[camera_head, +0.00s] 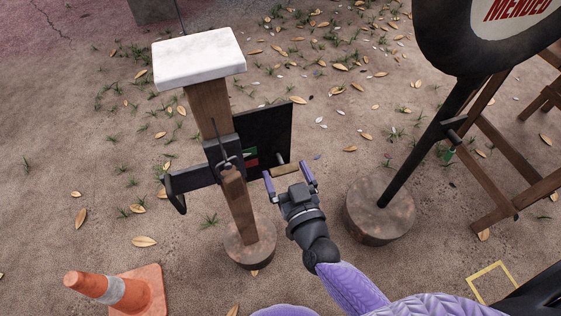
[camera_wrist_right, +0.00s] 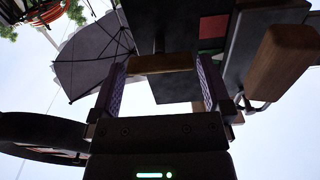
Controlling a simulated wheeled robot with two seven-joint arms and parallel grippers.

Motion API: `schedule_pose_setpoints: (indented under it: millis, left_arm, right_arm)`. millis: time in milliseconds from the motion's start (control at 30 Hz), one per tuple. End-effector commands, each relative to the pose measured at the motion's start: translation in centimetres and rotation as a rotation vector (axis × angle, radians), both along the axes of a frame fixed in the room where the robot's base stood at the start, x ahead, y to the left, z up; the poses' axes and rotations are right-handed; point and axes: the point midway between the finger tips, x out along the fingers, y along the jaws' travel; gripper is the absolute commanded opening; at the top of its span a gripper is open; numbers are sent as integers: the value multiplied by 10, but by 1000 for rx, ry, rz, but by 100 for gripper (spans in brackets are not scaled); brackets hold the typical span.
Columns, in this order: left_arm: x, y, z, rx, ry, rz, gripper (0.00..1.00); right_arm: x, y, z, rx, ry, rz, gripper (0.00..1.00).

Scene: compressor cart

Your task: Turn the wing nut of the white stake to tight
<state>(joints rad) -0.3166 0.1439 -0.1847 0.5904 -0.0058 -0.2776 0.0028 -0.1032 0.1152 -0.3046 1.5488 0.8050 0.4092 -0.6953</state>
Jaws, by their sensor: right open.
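The white stake is a wooden post (camera_head: 243,215) with a white cap (camera_head: 198,57), standing upright on a round base. A dark plate (camera_head: 275,135) with a green and a red mark is fixed to it. A short wooden bar (camera_head: 285,170), which looks like the wing nut, sticks out on a pin at the plate's lower right. My right gripper (camera_head: 288,178) is open, its purple fingers on either side of the bar. In the right wrist view the bar (camera_wrist_right: 160,63) lies crosswise between the fingertips (camera_wrist_right: 163,75); contact cannot be told. My left gripper is not in view.
A dark pole on a round wooden base (camera_head: 380,212) carries a round sign (camera_head: 475,45) right of my gripper. A wooden frame (camera_head: 490,180) stands farther right. An orange cone (camera_head: 120,290) is at lower left. Open leaf-strewn ground lies around.

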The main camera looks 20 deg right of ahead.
Motion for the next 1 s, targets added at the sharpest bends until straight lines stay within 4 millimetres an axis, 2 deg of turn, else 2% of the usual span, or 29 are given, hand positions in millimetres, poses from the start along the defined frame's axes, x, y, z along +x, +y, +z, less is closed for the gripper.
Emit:
schedule_pose_setpoints:
  millis: [100, 200, 467, 800, 1000]
  left_arm:
    - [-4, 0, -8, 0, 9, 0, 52]
    - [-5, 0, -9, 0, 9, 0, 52]
    - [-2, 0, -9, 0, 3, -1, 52]
    - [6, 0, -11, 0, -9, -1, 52]
    - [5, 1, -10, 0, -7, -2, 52]
  right_arm:
    - [20, 1, -3, 0, 1, 0, 100]
    - [29, 1, -2, -1, 3, 1, 100]
    - [31, 1, -1, -1, 3, 2, 100]
    - [31, 1, -1, -1, 4, 2, 29]
    - [30, 1, -1, 13, 4, 2, 29]
